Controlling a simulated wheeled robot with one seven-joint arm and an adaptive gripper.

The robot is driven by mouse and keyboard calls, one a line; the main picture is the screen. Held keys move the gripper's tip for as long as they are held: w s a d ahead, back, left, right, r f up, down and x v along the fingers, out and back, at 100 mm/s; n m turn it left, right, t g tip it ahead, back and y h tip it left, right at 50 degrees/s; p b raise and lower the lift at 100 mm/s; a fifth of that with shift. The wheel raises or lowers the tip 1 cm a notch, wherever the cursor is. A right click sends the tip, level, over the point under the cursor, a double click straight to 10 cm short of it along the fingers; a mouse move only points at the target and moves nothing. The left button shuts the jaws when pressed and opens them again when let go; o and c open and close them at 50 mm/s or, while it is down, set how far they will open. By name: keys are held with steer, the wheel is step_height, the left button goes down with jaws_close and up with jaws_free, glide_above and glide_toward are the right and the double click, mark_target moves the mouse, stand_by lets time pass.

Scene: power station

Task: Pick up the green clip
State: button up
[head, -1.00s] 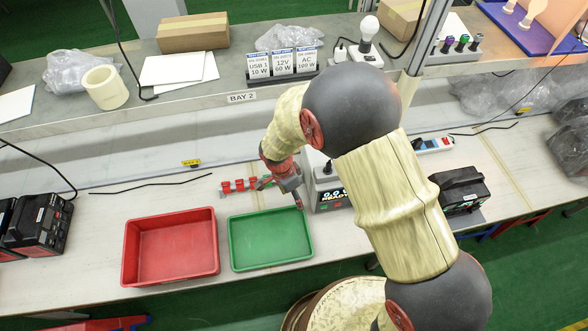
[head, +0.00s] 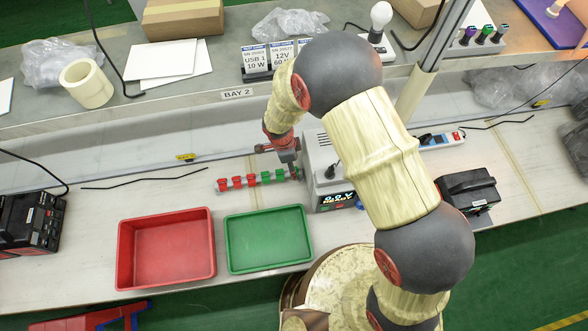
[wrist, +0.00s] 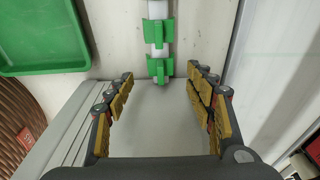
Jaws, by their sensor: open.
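Green clips (head: 280,176) sit in a row beside red clips (head: 237,183) on a light rod lying on the bench. In the wrist view two green clips show on the white rod, one farther up (wrist: 158,32) and one nearer (wrist: 160,69) close to the rod's end. In the wrist view my gripper (wrist: 160,80) is open and empty. Its fingers stand either side of the rod's end, with the nearest green clip just ahead between the tips.
A green tray (head: 268,267) and a red tray (head: 125,282) stand in front of the row. A grey device with a lit display (head: 336,200) stands close to the right of my gripper. A shelf edge (head: 180,108) runs behind.

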steer(key=f, duration=0.4)
steer(key=shift+w+d+f, duration=0.1)
steer(key=shift+d+f, duration=0.05)
steer(key=shift+d, duration=0.1)
steer(key=shift+c, duration=0.5)
steer(key=c, duration=0.8)
steer(key=shift+o, duration=0.2)
